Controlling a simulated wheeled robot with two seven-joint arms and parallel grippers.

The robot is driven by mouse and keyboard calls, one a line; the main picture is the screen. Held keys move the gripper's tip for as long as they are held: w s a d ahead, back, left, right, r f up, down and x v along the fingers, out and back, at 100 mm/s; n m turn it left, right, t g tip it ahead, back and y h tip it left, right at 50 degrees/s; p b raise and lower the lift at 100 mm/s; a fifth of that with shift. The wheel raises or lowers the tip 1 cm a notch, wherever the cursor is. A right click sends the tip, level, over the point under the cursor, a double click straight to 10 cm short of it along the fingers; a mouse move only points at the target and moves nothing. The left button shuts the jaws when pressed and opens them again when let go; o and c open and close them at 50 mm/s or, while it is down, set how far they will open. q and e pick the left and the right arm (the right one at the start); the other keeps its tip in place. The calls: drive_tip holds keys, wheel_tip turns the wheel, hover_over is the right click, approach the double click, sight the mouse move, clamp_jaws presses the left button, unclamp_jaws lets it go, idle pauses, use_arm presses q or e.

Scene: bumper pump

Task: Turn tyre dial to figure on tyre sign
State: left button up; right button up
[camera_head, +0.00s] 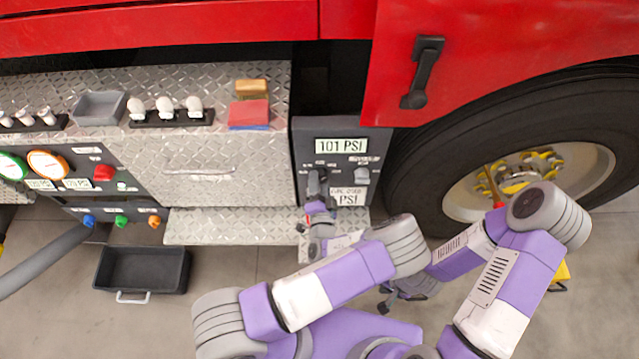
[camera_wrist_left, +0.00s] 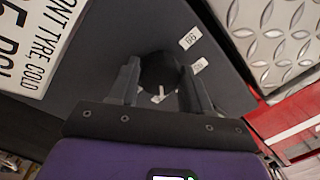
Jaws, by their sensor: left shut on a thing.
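The dark tyre dial (camera_head: 318,178) is on the grey panel (camera_head: 302,140) beside the front wheel. In the left wrist view the round black dial (camera_wrist_left: 158,70) sits between my left gripper's fingers. My left gripper (camera_head: 317,196) is shut on it; its fingers (camera_wrist_left: 158,90) lie on either side. A small label reading about 95 (camera_wrist_left: 190,38) is by the dial. The tyre sign (camera_head: 348,196) is partly legible; in the wrist view its cut-off text (camera_wrist_left: 38,35) reads "ONT TYRE COLD" and "5 PSI". A display (camera_head: 341,146) reads 101 PSI. My right gripper (camera_head: 388,297) is low, beside the left forearm, its jaws unclear.
The large tyre (camera_head: 415,170) stands to the right. A tread-plate step (camera_head: 235,225) juts out below left. A black tray (camera_head: 142,270) lies on the floor. Gauges and coloured knobs are at far left.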

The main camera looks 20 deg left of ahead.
use_arm(q)
drive_tip(key=shift+a+m, duration=0.1)
drive_tip(key=shift+m, duration=0.3)
drive_tip(key=o, duration=1.1)
drive_tip(key=shift+c, duration=0.2)
drive_tip(key=p+v, duration=0.1)
drive_tip(key=v, duration=0.6)
drive_tip(key=shift+s, duration=0.35)
